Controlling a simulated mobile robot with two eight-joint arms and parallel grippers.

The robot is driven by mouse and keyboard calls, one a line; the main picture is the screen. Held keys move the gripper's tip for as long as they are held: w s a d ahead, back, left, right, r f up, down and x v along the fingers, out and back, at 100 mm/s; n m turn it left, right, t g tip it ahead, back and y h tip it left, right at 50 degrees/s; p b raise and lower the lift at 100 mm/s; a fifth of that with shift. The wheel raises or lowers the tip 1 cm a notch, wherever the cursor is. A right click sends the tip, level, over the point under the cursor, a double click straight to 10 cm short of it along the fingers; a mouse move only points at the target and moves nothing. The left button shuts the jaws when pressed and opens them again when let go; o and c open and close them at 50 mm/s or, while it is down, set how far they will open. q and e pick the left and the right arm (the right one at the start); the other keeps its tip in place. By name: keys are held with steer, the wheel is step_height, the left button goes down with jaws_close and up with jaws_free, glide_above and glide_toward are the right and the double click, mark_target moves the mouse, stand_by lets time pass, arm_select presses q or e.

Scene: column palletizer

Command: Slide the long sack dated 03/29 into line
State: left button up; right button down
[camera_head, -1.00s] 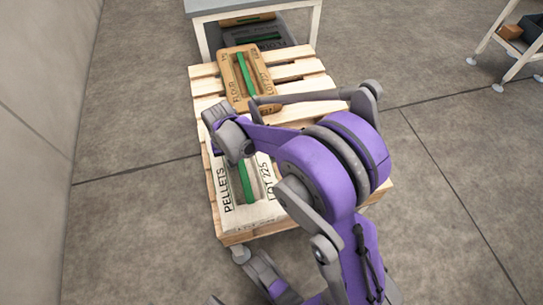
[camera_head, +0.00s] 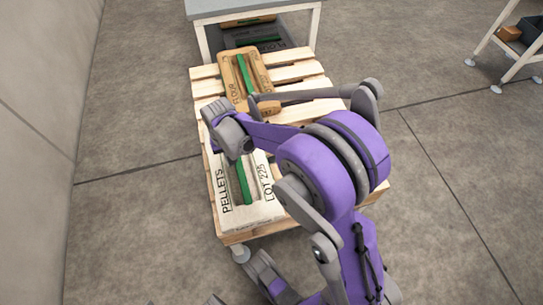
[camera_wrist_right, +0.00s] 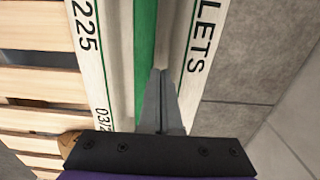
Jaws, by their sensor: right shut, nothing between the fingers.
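A long white sack (camera_head: 229,207) printed PELLETS and LOT 225 lies on the near part of the wooden pallet (camera_head: 309,80). A green strip (camera_head: 243,182) runs along its middle. In the right wrist view, the sack (camera_wrist_right: 90,65) shows a date beginning 03/2; its last digit is hidden. My right gripper (camera_wrist_right: 160,72) is shut and empty, with its fingertips over the sack beside the green strip; I cannot tell whether they touch it. In the head view, my right wrist covers the sack's far end and hides the fingers. My left gripper is not in view.
A tan FLOUR sack (camera_head: 262,72) with a green strip lies farther along the pallet. A grey table (camera_head: 250,8) stands behind, with a dark sack (camera_head: 245,36) under it. A shelf (camera_head: 486,68) with boxes is at far right. A wall (camera_head: 40,80) runs along the left.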

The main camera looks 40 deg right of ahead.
steer(key=shift+r+p, duration=1.75)
steer(key=shift+r, duration=1.15)
